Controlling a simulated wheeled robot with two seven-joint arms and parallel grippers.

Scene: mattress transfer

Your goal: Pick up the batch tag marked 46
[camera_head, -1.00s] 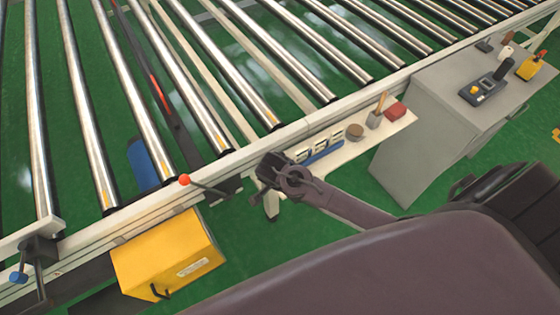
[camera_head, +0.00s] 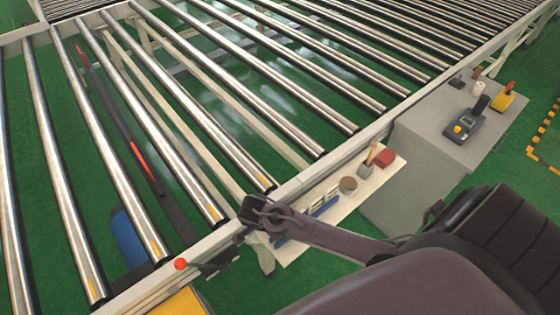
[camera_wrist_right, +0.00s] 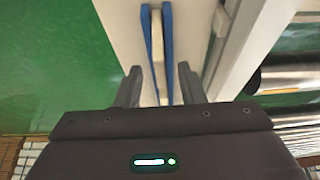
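The blue rack (camera_head: 325,207) that held white tags in the earlier head view is on the cream side shelf (camera_head: 295,249). My right arm hides most of it, and I cannot read a number 46 on any tag. My right gripper (camera_head: 258,212) is over the left end of the shelf in the head view. In the right wrist view the gripper (camera_wrist_right: 159,72) is open, with its fingers apart on either side of the blue rack (camera_wrist_right: 147,35). A pale strip, possibly a tag, shows between the blue rails; I cannot tell whether the fingers touch anything. My left gripper is not in view.
A round brown container (camera_head: 348,185), a brush holder (camera_head: 367,168) and a red block (camera_head: 383,158) stand farther along the shelf. A grey cabinet (camera_head: 425,150) adjoins it. The roller conveyor (camera_head: 150,130) runs behind, with a red-knobbed lever (camera_head: 180,264) at its edge.

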